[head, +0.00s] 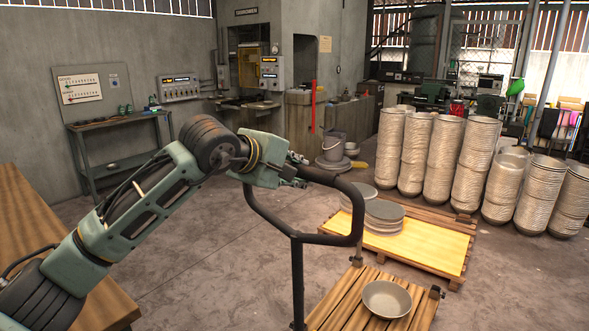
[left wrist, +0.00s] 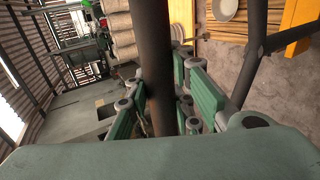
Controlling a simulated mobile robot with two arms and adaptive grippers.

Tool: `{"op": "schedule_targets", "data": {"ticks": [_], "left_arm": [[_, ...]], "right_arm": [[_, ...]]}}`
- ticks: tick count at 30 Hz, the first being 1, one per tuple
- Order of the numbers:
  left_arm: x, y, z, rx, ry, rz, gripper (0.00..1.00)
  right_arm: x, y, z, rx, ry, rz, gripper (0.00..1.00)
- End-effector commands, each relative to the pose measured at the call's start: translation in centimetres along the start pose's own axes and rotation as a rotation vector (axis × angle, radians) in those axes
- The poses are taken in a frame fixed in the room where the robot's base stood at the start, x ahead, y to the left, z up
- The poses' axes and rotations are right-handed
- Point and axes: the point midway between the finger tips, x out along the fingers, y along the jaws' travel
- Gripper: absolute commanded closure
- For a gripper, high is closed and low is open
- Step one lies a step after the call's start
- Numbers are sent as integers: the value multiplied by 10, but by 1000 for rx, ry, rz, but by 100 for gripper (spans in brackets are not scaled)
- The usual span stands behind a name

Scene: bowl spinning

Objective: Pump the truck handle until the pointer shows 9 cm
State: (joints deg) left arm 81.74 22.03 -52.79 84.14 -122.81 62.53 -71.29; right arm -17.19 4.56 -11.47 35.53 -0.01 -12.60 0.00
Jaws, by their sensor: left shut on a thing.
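The truck handle (head: 297,275) is a black tubular loop on an upright post, standing in front of the wooden pallets. My left gripper (head: 296,173) is shut on the top bar of the loop, near its left corner. In the left wrist view the dark bar of the handle (left wrist: 152,50) runs between the green fingers of my left gripper (left wrist: 165,112). The handle's lower end is cut off by the picture edge. I cannot make out a pointer reading in centimetres. My right gripper is not in view.
A slatted pallet (head: 345,300) carries a shallow bowl (head: 386,299). Behind it, a yellow-topped pallet (head: 425,248) holds stacked grey discs (head: 384,215). Tall bowl stacks (head: 472,165) stand at the right. A wooden table (head: 35,222) is at the left. The floor left of the handle is clear.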

Motion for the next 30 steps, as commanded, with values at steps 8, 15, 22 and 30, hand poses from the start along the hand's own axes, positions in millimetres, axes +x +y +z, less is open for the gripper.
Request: {"op": "schedule_targets", "data": {"ticks": [8,15,22,30], "left_arm": [[-26,-21,-1,3,3,7,96],[-58,-43,-1,2,2,4,96],[-88,-64,-1,1,2,2,96],[-113,-75,0,0,1,1,96]], "right_arm": [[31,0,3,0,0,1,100],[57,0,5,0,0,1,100],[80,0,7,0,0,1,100],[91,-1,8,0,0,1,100]]}}
